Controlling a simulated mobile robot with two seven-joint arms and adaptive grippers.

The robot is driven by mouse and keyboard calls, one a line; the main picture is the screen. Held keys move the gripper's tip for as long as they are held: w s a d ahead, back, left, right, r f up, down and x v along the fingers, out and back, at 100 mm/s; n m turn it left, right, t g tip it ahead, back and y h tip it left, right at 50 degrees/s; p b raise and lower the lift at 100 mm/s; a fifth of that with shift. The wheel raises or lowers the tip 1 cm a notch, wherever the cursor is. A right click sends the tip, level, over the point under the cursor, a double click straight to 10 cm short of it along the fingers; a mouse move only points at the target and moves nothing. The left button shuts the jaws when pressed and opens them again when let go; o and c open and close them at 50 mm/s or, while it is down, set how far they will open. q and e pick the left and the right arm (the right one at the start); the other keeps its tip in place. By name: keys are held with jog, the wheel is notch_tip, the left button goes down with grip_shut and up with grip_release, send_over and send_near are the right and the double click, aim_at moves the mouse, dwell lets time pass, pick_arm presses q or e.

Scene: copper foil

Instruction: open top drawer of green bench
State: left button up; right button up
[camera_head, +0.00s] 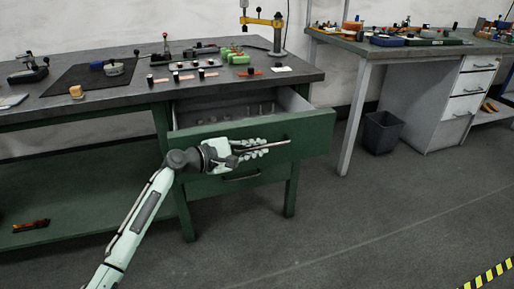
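The green bench (150,92) has a dark top and stands at the left and centre. Its top drawer (312,133) is pulled well out, and the pale inside shows with small upright items in it. The drawer's bar handle (279,143) runs across the green front. My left gripper (258,148) is at the handle, its fingers overlapping it. I cannot tell whether the fingers are closed around the bar. The lower drawer (222,184) is shut, partly behind my gripper. My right gripper is not in view.
Several tools and small parts lie on the bench top, with a yellow-armed stand (277,35) at the back. A second bench (369,50) with white drawers and a dark bin (381,132) stand at the right. The grey floor in front is clear.

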pick_arm(q)
jog(key=shift+o, duration=0.8)
jog(key=v, duration=1.2)
jog(key=s+a+f+m+g+y, duration=0.15)
jog(key=s+f, duration=0.25)
jog(key=f, duration=0.4)
jog(key=s+a+f+m+y, duration=0.25)
jog(key=s+f, duration=0.25)
jog(key=f, duration=0.4)
jog(key=s+a+f+m+g+y, duration=0.1)
jog(key=s+a+f+m+y, duration=0.2)
jog(key=f, duration=0.5)
jog(key=s+a+f+m+g+y, duration=0.1)
jog(key=s+a+f+m+y, duration=0.1)
jog(key=s, duration=0.5)
jog(key=s+a+f+m+g+y, duration=0.1)
jog(key=s+a+f+m+y, duration=0.1)
jog(key=s+f, duration=0.4)
jog(key=s+a+f+m+g+y, duration=0.2)
jog(key=s+a+f+m, duration=0.2)
jog(key=s+a, duration=0.2)
jog(key=shift+s+f+m+y, duration=0.3)
jog(key=shift+s, duration=0.85)
